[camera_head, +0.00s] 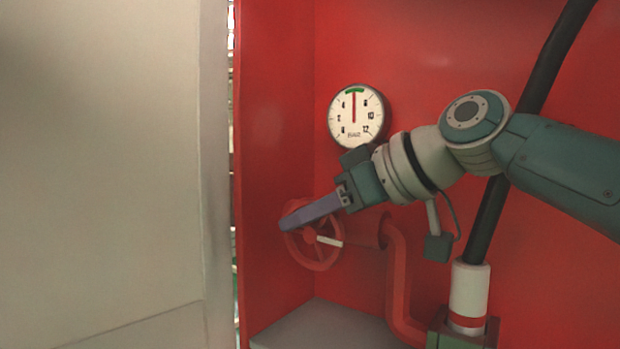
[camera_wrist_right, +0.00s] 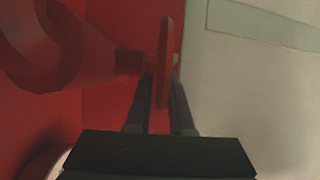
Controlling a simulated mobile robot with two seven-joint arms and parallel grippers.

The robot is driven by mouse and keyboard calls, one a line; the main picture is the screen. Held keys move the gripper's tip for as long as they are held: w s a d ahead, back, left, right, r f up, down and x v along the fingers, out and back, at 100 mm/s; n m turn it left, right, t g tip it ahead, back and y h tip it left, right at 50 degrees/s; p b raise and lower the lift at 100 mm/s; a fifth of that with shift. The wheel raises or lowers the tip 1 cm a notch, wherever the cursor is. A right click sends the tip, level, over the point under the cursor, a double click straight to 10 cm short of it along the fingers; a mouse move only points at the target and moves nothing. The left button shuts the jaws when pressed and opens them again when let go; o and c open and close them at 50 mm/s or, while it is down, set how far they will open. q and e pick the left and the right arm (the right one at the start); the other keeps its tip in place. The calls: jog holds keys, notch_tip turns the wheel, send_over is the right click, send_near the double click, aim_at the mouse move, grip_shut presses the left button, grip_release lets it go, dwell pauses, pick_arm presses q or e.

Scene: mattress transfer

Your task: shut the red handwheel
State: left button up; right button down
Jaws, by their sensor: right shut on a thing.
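The red handwheel (camera_head: 318,262) is on a red pipe inside a red cabinet, with a white marker on its hub pointing right in the head view. My right gripper (camera_head: 284,224) reaches in from the right and is shut on the upper rim of the wheel. In the right wrist view the wheel (camera_wrist_right: 165,62) shows edge-on between the two fingers (camera_wrist_right: 160,105). Part of the rim is hidden behind the fingers in the head view. My left gripper is not in view.
A round pressure gauge (camera_head: 356,116) is on the back wall, its needle pointing straight up to a green mark. A red pipe (camera_head: 398,285) bends down beside the wheel. A black hose (camera_head: 487,220) runs behind my arm into a white fitting (camera_head: 469,287). A pale panel (camera_head: 100,150) fills the left.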

jog(key=shift+a+g+h+p, duration=0.15)
jog(key=shift+g+h+p, duration=0.35)
jog(key=shift+h+p, duration=0.3)
jog(key=c, duration=0.8)
grip_release()
jog(key=shift+f, duration=0.1)
